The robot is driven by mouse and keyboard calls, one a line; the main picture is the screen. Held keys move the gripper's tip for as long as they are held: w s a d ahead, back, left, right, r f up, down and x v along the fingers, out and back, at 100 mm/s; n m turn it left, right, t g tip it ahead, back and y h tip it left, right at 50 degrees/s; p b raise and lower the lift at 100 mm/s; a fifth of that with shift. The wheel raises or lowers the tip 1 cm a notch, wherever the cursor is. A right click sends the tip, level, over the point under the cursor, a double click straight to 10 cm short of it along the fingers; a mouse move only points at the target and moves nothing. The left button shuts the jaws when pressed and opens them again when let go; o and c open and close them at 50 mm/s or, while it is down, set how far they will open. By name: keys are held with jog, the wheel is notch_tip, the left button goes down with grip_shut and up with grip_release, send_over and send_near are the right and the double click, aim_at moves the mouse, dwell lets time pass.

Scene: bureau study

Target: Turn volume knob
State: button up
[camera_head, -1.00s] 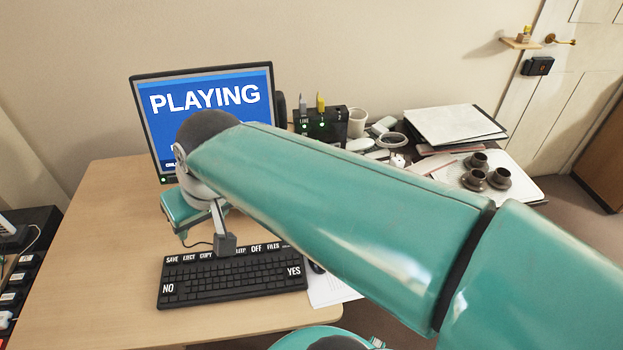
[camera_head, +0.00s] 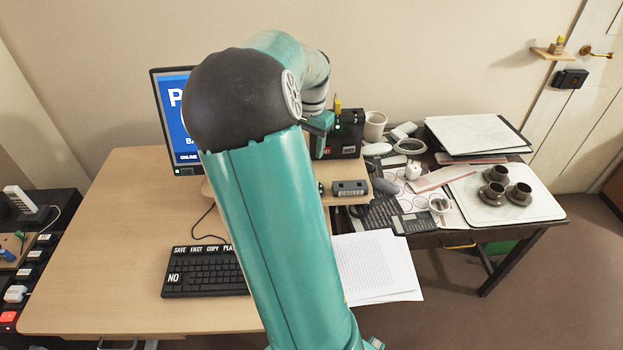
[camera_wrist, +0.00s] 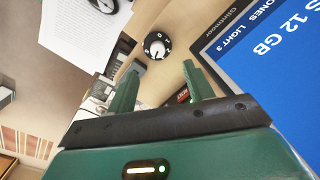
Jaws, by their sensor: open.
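The round black knob (camera_wrist: 157,46) with a white pointer shows in the wrist view. It is set in a pale wooden surface beside the monitor, with small white marks around it. My gripper (camera_wrist: 159,68) is open and empty, its two green fingers apart. The knob appears just beyond the fingertips, roughly midway between them, and no contact shows. In the head view my arm hides most of the desk's middle, and only a green part near my gripper (camera_head: 320,122) shows beside the black box. A small dark round thing (camera_head: 320,187) there may be the knob.
The monitor (camera_head: 175,122) is partly hidden by my arm and lies close to the right finger in the wrist view. A keyboard (camera_head: 203,270) and papers (camera_head: 377,268) lie in front. A black box (camera_head: 345,143) and a tray with cups (camera_head: 505,205) stand right.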

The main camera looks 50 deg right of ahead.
jog(key=shift+m, duration=0.3)
jog(key=f, duration=0.4)
jog(key=d+f, duration=0.1)
jog(key=f, duration=0.9)
jog(key=shift+d+f, duration=0.15)
jog(key=shift+d, duration=0.2)
jog(key=c, duration=1)
